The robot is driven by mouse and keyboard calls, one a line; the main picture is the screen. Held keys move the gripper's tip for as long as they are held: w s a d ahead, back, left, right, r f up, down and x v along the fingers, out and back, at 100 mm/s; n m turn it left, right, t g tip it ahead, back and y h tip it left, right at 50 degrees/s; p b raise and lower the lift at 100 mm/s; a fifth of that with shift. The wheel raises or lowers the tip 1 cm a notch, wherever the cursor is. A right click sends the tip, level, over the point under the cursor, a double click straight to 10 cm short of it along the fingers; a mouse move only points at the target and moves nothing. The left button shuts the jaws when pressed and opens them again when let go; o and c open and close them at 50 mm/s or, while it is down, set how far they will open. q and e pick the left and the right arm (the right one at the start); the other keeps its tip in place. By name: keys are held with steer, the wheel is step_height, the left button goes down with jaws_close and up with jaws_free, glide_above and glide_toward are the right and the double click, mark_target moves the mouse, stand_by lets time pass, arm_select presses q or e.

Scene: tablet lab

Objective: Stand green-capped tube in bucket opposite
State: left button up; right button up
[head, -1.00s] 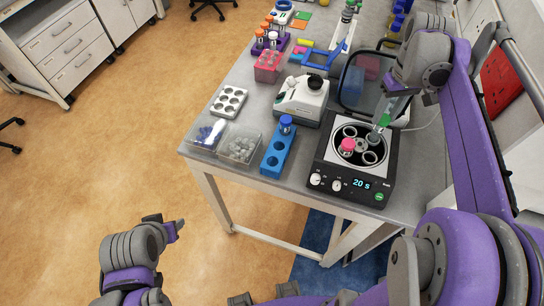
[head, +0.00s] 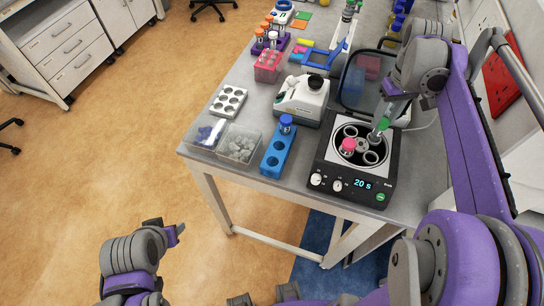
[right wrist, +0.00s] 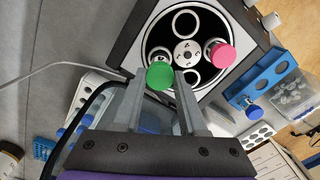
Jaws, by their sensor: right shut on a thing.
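The green-capped tube (head: 383,124) is in my right gripper (head: 387,113), over the right side of the open centrifuge (head: 325,151). In the right wrist view, the green cap (right wrist: 160,75) sits between the two fingers of the right gripper (right wrist: 158,88), which is shut on the tube. The pink-capped tube (head: 348,146) stands in the bucket on the rotor's left side. The tube's lower end is at the bucket opposite it; whether it is inside I cannot tell. The other two buckets (right wrist: 185,24) look empty. My left gripper (head: 176,232) is low, away from the table.
The centrifuge lid (head: 354,84) stands raised behind the rotor. A blue rack (head: 273,158) with a blue-capped tube (head: 286,122) is to the left. A white device (head: 301,101), a clear box (head: 238,146) and a grey rack (head: 228,100) stand farther left.

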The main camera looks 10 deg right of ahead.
steer(key=shift+f, duration=0.4)
steer(key=shift+f+b, duration=0.75)
steer(key=shift+f, duration=0.4)
steer(key=shift+f, duration=0.1)
steer(key=o, duration=1.1)
step_height(320, 180, up, 11)
steer(key=shift+f+p, duration=0.1)
steer(key=shift+p, duration=0.25)
